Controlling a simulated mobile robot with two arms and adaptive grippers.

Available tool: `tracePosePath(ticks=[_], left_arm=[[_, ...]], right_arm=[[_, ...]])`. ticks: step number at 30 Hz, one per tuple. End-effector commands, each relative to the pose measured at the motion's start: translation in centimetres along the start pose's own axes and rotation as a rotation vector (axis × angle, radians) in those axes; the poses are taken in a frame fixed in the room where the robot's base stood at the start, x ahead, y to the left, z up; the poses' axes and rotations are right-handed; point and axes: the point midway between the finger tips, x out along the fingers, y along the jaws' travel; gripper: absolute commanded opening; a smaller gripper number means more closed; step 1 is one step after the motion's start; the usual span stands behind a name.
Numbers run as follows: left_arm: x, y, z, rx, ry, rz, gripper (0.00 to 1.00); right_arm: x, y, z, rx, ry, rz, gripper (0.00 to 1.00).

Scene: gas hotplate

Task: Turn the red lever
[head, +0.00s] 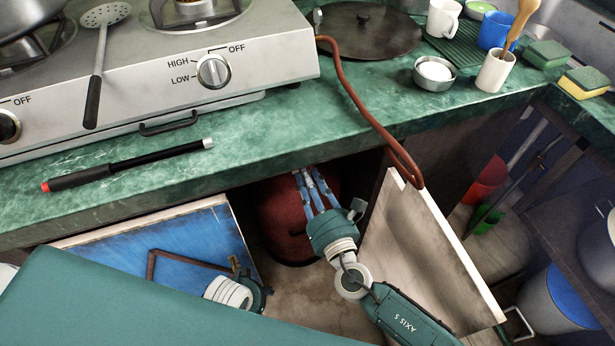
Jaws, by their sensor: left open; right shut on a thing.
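A dark red gas cylinder (275,215) stands in the open cabinet under the counter, in shadow. My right gripper (309,174) reaches up into the cabinet in front of it, its blue-grey fingers under the counter edge. It is shut on a small red part at the cylinder's top, apparently the red lever; the fingers and the counter edge hide most of it. My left gripper (262,290) is low in front of the blue cabinet door, open and away from the cylinder; its fingers are mostly hidden.
A gas hotplate (245,70) stands on the green counter (250,135). A red-brown hose (355,95) hangs over the counter edge. A black lighter (130,165) lies near the front edge. The cabinet doors, blue (175,240) and wooden (415,240), stand open beside my arms.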

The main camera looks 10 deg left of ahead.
Motion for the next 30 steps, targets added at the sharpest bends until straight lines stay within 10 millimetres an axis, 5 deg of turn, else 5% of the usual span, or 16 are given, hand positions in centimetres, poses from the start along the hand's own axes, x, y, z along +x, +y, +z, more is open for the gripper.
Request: tracePosePath(ticks=[2,3,5,17,30], left_arm=[[0.0,0.0,0.0,0.000,0.000,0.000,0.51],[0.0,0.0,0.0,0.000,0.000,0.000,0.51],[0.0,0.0,0.0,0.000,0.000,0.000,0.51],[0.0,0.0,0.0,0.000,0.001,0.000,0.51],[0.0,0.0,0.0,0.000,0.000,0.000,0.51]], right_arm=[[0.0,0.0,0.1,-0.001,-0.002,0.000,0.00],[0.0,0.0,0.1,-0.001,-0.002,0.000,0.26],[0.0,0.0,0.1,-0.001,-0.002,0.000,0.37],[-0.7,0.0,0.0,-0.001,0.000,-0.001,0.37],[-9.3,0.0,-0.1,0.000,0.002,0.000,0.37]])
